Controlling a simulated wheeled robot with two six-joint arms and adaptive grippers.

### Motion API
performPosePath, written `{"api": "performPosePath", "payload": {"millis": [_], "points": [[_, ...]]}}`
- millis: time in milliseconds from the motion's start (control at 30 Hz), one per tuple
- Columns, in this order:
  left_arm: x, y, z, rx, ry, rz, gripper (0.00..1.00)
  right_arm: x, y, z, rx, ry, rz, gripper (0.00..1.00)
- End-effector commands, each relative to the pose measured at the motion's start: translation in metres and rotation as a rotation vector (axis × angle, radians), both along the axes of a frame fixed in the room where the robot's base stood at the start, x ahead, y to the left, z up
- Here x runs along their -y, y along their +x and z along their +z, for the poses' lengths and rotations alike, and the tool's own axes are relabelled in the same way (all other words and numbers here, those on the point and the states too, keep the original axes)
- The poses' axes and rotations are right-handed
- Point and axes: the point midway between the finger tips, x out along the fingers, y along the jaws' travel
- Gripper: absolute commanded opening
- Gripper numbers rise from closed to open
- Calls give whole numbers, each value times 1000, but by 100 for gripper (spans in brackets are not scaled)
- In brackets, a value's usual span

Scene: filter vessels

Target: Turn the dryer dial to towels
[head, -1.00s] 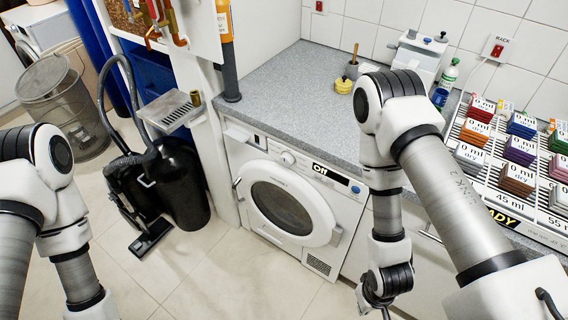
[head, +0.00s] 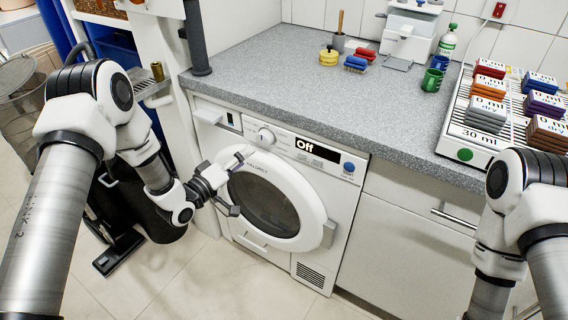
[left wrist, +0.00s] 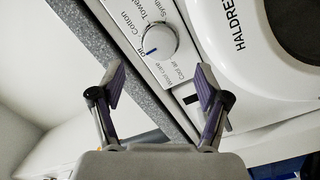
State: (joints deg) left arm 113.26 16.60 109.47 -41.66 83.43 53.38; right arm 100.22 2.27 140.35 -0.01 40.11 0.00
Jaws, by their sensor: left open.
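The white dryer (head: 345,215) stands under the grey worktop, its round door closed. Its display (head: 318,151) reads "Off". The white dial (head: 265,136) is on the panel above the door. In the left wrist view the dial (left wrist: 158,42) has a blue mark and printed labels around it, among them "Cotton", "Cool air" and a partly cut-off "Towels". My left gripper (head: 238,182) is open and empty in front of the door's left part, below the dial. In the left wrist view its open fingers (left wrist: 158,95) lie short of the dial, apart from it. My right gripper is out of view.
The worktop (head: 270,75) above has a clear front area. A rack (head: 455,135) of coloured blocks is at the right. A black vacuum cleaner (head: 120,252) is at the left.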

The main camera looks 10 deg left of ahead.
Motion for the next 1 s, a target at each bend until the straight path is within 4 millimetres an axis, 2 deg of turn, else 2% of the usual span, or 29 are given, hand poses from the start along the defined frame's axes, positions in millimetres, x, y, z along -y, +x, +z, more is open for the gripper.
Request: {"api": "performPosePath", "payload": {"millis": [33, 167, 500, 800, 833, 900, 967, 1000], "points": [[0, 2, -4, 6, 0, 0, 75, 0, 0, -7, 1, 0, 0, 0], [6, 12, 0, 7, 3, -2, 75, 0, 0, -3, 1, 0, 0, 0], [32, 65, -1, 4, 5, -1, 75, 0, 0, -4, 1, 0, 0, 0], [35, 71, -1, 3, 2, 1, 75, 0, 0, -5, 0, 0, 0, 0], [35, 71, -1, 3, 2, 1, 68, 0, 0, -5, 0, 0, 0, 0], [35, 71, -1, 3, 2, 1, 44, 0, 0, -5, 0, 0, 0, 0], [35, 71, -1, 3, 2, 1, 22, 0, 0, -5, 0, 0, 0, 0], [35, 71, -1, 3, 2, 1, 15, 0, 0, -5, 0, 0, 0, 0]]}}
